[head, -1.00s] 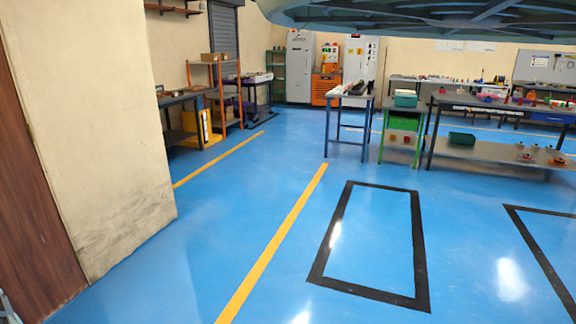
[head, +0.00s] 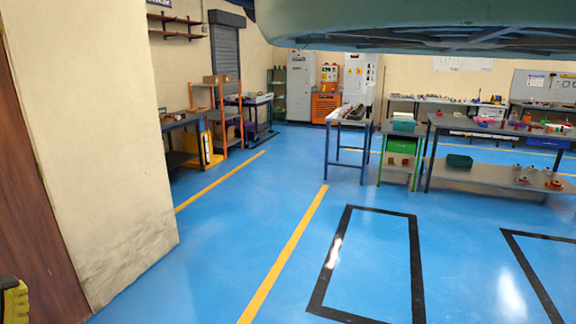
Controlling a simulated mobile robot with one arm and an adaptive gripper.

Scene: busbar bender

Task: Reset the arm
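My gripper is not clearly in view in the head view. A small yellow and dark piece (head: 14,300) shows at the lower left edge; I cannot tell what it is. No object is seen in a grip.
A beige wall (head: 95,140) and a brown door (head: 35,190) stand close on the left. Blue floor with a yellow line (head: 285,255) and a black floor rectangle (head: 415,270) lies clear ahead. Workbenches (head: 490,178), a blue-legged table (head: 347,125) and an orange cabinet (head: 326,107) stand farther back.

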